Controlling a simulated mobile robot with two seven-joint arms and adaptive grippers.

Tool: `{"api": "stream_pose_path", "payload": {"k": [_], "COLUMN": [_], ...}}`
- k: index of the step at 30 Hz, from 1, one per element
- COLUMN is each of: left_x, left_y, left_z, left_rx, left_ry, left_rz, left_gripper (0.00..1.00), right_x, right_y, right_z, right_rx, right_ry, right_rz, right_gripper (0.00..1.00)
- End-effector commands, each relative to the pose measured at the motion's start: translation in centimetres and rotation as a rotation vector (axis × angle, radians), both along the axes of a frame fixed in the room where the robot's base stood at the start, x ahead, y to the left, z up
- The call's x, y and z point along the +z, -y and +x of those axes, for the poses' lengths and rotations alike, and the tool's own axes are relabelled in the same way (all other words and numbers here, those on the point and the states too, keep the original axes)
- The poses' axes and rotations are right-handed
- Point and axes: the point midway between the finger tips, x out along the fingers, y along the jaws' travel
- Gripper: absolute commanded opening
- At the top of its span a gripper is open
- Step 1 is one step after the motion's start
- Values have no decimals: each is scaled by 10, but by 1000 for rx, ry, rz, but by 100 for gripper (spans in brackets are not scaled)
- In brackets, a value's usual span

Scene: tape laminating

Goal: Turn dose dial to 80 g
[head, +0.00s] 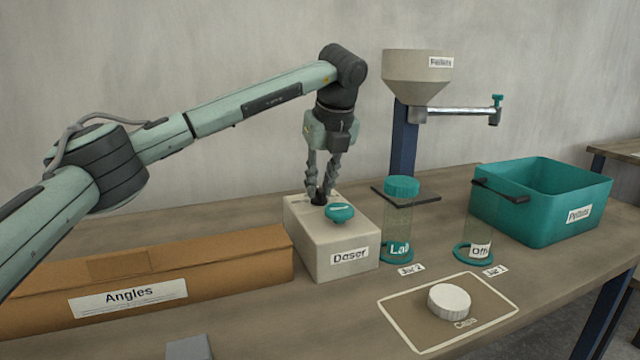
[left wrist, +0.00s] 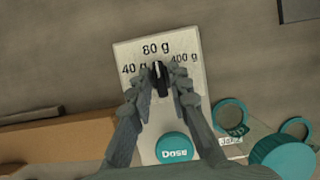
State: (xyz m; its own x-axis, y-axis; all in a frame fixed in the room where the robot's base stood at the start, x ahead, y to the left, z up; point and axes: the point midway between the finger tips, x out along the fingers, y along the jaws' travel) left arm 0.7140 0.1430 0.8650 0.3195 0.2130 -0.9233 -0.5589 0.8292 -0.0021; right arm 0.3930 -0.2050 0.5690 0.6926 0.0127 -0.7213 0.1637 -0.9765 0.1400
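The beige doser box (head: 325,250) stands on the bench and also shows in the left wrist view (left wrist: 190,50). Its top carries the marks 40 g, 80 g and 400 g, and a teal Dose button (left wrist: 174,148). The black dose dial (left wrist: 159,80) has a pale pointer line that faces roughly toward the 80 g mark. My left gripper (head: 320,191) points down over the dial. In the left wrist view its fingers (left wrist: 161,80) stand either side of the dial, with gaps visible, so it is open. My right gripper is not in view.
A cardboard Angles box (head: 200,262) lies left of the doser. Right of it stand two clear jars with teal parts (head: 402,187), a pellet hopper (head: 417,70) and a teal Pellets bin (head: 545,205). A white cap (head: 449,301) lies on a marked mat in front.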

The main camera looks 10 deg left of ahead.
Motion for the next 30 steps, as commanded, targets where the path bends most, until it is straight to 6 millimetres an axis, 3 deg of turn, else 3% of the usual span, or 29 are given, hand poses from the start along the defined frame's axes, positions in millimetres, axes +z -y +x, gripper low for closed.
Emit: {"api": "stream_pose_path", "payload": {"k": [2, 14, 30], "left_x": [0, 7, 99], "left_y": [0, 2, 23], "left_z": [0, -2, -34], "left_rx": [0, -1, 0], "left_ry": [0, 0, 0], "left_rz": [0, 0, 0], "left_gripper": [31, 31, 31], "right_x": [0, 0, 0], "right_y": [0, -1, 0], "right_z": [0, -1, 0], "right_rx": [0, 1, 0], "right_ry": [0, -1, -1], "right_rz": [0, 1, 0], "right_gripper": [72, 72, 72]}}
